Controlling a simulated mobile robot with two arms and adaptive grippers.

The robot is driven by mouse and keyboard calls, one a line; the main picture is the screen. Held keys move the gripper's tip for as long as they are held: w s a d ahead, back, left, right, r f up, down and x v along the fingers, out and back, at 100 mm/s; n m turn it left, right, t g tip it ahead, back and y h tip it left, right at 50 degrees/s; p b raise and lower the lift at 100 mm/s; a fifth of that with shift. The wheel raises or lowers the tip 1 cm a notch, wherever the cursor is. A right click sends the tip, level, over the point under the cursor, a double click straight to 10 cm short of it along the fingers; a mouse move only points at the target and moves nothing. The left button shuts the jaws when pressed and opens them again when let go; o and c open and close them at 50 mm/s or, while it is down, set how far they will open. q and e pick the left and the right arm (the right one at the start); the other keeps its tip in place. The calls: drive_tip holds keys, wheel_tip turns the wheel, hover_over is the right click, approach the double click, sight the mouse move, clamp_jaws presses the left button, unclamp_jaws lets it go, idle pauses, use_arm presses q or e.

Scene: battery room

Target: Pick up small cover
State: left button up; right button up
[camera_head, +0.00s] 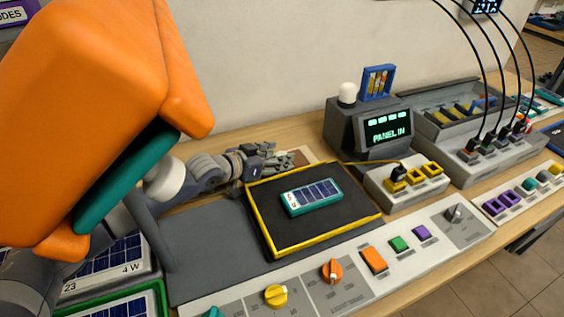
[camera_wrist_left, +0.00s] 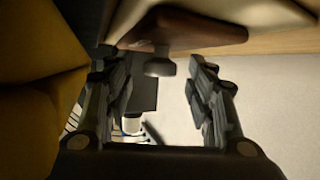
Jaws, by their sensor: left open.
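My left gripper (camera_head: 278,161) reaches in from the left, low over the table behind the yellow-rimmed tray. It is open. In the left wrist view its two fingers (camera_wrist_left: 160,75) stand apart, with a small dark knob (camera_wrist_left: 159,67) showing between them. Beside the knob is a reddish-brown slab (camera_wrist_left: 190,28), perhaps the small cover; I cannot tell for sure. In the head view a brownish flat patch (camera_head: 307,155) lies just past the fingertips, partly hidden by them. I cannot tell whether the fingers touch anything. My right gripper is out of view.
The yellow-rimmed black tray (camera_head: 338,221) holds a teal solar panel (camera_head: 311,196). A grey display box reading "PANEL IN" (camera_head: 352,124) stands behind it to the right. A control strip (camera_head: 345,286) with knobs and buttons runs along the front. A large orange shape blocks the upper left.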

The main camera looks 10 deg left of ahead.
use_arm(q)
drive_tip(key=shift+w, duration=0.1)
drive_tip(key=c, duration=1.1)
drive_tip(key=shift+c, duration=0.2)
